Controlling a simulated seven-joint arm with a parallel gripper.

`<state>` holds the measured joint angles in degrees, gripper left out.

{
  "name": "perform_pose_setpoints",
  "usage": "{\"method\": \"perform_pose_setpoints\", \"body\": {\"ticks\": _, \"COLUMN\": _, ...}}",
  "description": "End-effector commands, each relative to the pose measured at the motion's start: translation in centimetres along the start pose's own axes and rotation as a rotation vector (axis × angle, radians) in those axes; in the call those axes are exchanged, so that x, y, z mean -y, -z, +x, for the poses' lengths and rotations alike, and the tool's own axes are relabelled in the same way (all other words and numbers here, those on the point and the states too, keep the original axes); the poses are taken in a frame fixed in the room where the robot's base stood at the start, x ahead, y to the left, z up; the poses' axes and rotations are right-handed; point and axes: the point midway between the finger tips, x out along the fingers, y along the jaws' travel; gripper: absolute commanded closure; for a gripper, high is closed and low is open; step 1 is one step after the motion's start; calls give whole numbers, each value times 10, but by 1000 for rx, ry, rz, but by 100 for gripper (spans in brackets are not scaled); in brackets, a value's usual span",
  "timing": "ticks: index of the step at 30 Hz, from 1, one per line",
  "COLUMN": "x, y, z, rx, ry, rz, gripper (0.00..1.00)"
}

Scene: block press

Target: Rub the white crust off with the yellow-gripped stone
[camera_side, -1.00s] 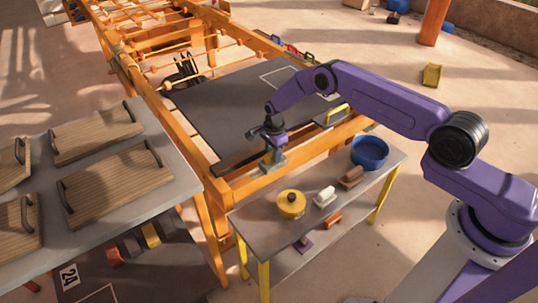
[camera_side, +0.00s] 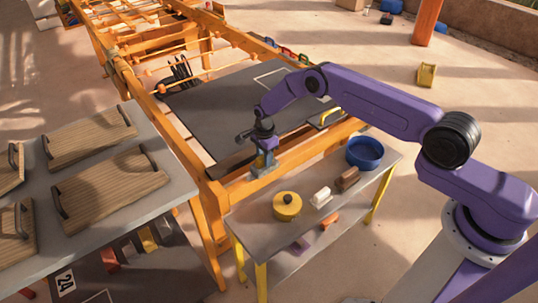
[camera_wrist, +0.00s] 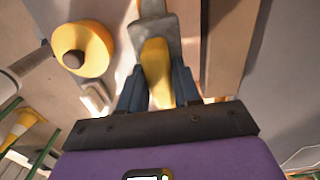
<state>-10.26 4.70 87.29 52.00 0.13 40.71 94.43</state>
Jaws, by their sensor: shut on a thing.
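My gripper (camera_wrist: 158,85) is shut on the yellow grip (camera_wrist: 156,60) of the stone; its two fingers close on either side of it. The stone's grey head (camera_wrist: 154,36) sticks out beyond the fingers in the wrist view. In the side view my gripper (camera_side: 264,152) points down above the near orange beam (camera_side: 285,158) of the frame, with a grey part low between it and the beam. I cannot tell whether the stone touches the beam. The white crust cannot be made out clearly; a pale patch by the stone's head is too blurred to name.
A grey side bench (camera_side: 260,225) holds a yellow round pot (camera_side: 287,207), a white block (camera_side: 321,197), a brown block (camera_side: 347,179) and a blue bowl (camera_side: 366,153). A dark bar (camera_side: 232,161) lies behind the beam. Wooden boards with handles (camera_side: 110,188) lie on the left table.

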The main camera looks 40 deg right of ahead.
Motion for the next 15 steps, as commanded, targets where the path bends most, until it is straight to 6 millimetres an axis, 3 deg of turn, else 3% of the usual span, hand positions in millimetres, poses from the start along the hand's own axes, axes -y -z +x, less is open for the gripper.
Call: {"method": "perform_pose_setpoints", "body": {"ticks": 15, "x": 2, "y": -29, "z": 1, "rx": 0, "ry": 3, "rz": -1, "gripper": 96}}
